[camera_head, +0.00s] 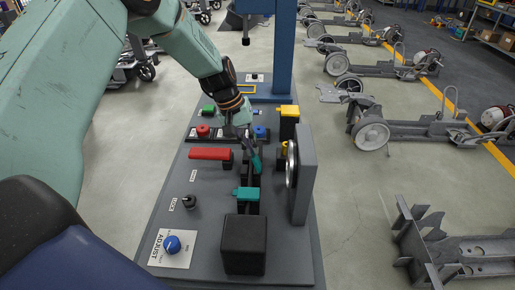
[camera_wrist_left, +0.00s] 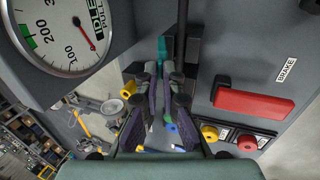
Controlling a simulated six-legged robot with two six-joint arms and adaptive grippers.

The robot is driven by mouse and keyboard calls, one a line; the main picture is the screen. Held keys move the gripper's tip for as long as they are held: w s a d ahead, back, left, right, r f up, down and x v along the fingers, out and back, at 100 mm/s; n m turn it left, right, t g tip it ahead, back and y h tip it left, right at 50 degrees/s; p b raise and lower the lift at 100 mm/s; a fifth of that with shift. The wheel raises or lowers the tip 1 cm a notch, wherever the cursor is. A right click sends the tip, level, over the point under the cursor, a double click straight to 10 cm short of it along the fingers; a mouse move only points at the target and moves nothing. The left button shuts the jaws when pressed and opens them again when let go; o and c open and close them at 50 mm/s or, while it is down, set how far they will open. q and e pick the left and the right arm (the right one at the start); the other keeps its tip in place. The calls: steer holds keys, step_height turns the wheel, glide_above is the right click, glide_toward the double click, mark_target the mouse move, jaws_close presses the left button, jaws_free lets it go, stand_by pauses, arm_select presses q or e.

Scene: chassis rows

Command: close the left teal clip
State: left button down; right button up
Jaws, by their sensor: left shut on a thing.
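Two teal pieces show on the grey console in the head view. One teal clip (camera_head: 256,163) stands tilted at the tips of my left gripper (camera_head: 248,143). The other teal piece (camera_head: 247,194) lies nearer, just behind the black block. In the left wrist view, my left gripper (camera_wrist_left: 163,76) has its fingers close together, shut on the teal clip (camera_wrist_left: 163,48). The fingers hide part of the clip. I cannot tell from the views which clip is the left one. My right gripper is not in view.
A red brake lever (camera_head: 210,154) lies left of the gripper, and also shows in the wrist view (camera_wrist_left: 252,103). A gauge on an upright plate (camera_head: 306,175) stands close on the right. A black block (camera_head: 244,245) and blue knob (camera_head: 172,244) are in front.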

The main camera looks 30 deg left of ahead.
arm_select(q)
steer(key=s+a+f+t+h+b, duration=0.2)
steer(key=a+f+t+h+b, duration=0.3)
steer(key=b, duration=2.2)
steer(key=shift+s+a+f+t+h, duration=0.35)
steer(key=shift+f+h, duration=0.75)
steer(key=shift+h, duration=2.2)
steer(key=shift+d, duration=0.15)
steer(key=c, duration=1.5)
jaws_free()
steer(key=shift+s+r, duration=0.1)
steer(key=shift+r, duration=0.05)
